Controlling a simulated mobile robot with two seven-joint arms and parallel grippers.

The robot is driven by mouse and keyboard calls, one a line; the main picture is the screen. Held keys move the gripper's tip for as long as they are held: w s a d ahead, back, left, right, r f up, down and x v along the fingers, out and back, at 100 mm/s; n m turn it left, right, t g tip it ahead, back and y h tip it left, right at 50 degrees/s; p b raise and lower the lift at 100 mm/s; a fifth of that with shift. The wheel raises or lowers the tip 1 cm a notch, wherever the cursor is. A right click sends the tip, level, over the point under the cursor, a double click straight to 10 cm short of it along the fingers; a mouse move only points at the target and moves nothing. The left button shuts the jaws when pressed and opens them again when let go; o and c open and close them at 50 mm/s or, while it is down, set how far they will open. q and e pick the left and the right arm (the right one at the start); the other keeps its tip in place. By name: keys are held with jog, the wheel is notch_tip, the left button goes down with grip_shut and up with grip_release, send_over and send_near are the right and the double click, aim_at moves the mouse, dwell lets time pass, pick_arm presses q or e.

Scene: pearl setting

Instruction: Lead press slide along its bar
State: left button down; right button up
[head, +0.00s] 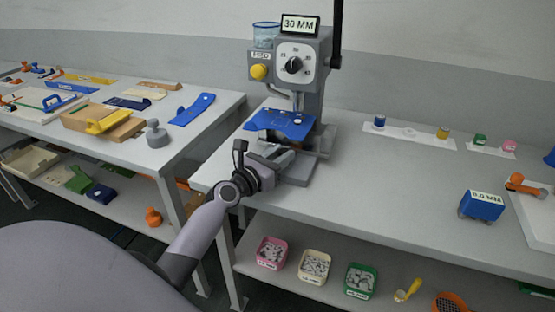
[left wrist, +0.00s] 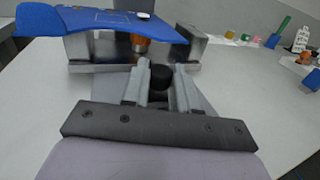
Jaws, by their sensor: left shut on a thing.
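The grey press (head: 312,85) stands at the back of the table with a "30 MM" sign on top. A blue plate (head: 285,123) sits at its front above the grey base; it also shows at the top of the left wrist view (left wrist: 110,22). My left gripper (head: 280,160) is low in front of the press, under the plate's front edge. In the left wrist view its fingers (left wrist: 160,85) are closed around a dark round knob (left wrist: 160,76). An orange-brown part (left wrist: 139,43) shows behind the knob. The bar cannot be clearly made out. My right gripper is not in view.
A blue "6.0 MM" block (head: 482,205) stands at the right. Small coloured spools on a white strip (head: 410,134) lie at the back. A second table (head: 205,125) with tools is at the left. The middle tabletop (head: 380,180) is clear.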

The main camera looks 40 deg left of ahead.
pick_arm(q)
jog(key=shift+a+r, duration=0.1)
jog(key=shift+r, duration=0.05)
jog(key=c, duration=1)
grip_release()
jog(key=shift+w, duration=0.1)
jog(key=shift+o, duration=0.7)
jog(key=shift+w, duration=0.15)
jog(key=shift+s+a+p, duration=0.15)
jog(key=shift+s, duration=1.7)
jog(key=shift+s+a+p, duration=0.1)
jog(key=shift+s+p, duration=0.05)
jog(key=shift+s, duration=1.65)
